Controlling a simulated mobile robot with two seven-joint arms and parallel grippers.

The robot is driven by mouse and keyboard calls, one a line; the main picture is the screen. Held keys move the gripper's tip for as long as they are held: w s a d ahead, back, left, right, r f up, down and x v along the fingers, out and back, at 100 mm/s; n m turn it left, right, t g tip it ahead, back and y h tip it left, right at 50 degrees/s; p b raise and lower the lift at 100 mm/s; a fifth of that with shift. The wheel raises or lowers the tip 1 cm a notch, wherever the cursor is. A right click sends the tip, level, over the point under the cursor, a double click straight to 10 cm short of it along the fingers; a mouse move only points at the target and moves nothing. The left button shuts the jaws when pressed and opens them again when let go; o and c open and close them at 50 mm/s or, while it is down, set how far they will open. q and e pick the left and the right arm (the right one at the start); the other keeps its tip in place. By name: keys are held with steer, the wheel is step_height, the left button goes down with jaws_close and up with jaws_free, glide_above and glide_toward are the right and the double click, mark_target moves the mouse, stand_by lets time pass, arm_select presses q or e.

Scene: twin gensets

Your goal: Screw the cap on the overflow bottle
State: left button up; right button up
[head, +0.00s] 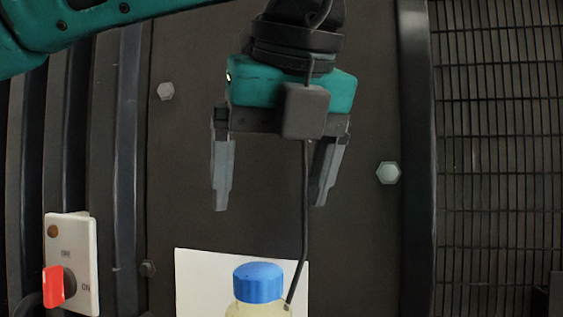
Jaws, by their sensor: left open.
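The overflow bottle (257,309) shows only its pale yellow top at the bottom edge of the head view. A blue ribbed cap (258,283) sits on its top; I cannot tell how tight it is. My left gripper (268,205) hangs above the cap with its fingers pointing down. It is open, with nothing between the fingers, and apart from the cap. A dark thin hose or cable runs down past the gripper to beside the cap. The lower part of the bottle is out of view. My right gripper is not in view.
A white panel (208,284) is behind the bottle. A switch plate (86,250) with a red handle (53,287) is at the lower left. A dark wall with bolts (388,173) stands behind, and a grille (500,150) is at the right.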

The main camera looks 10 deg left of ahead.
mark_target(255, 270)
arm_select(q)
steer(key=x, duration=1)
steer(key=shift+w+f, duration=0.15)
steer(key=shift+f, duration=0.15)
steer(key=c, duration=1.1)
steer(key=shift+a+f+m+t+h+b, duration=0.15)
steer(key=shift+f+m+t+h+b, duration=0.2)
steer(key=shift+m+b, duration=0.5)
steer(key=shift+a+r+m+h+b, duration=0.15)
steer(key=shift+m+h+b, duration=0.45)
steer(key=shift+m, duration=0.55)
steer(key=shift+r+m, duration=0.15)
steer(key=shift+m, duration=0.15)
steer(key=shift+m+h, duration=0.75)
steer(key=shift+m, duration=0.15)
steer(key=shift+a+m+h, duration=0.2)
steer(key=shift+m+h, duration=0.4)
steer(key=shift+m, duration=0.8)
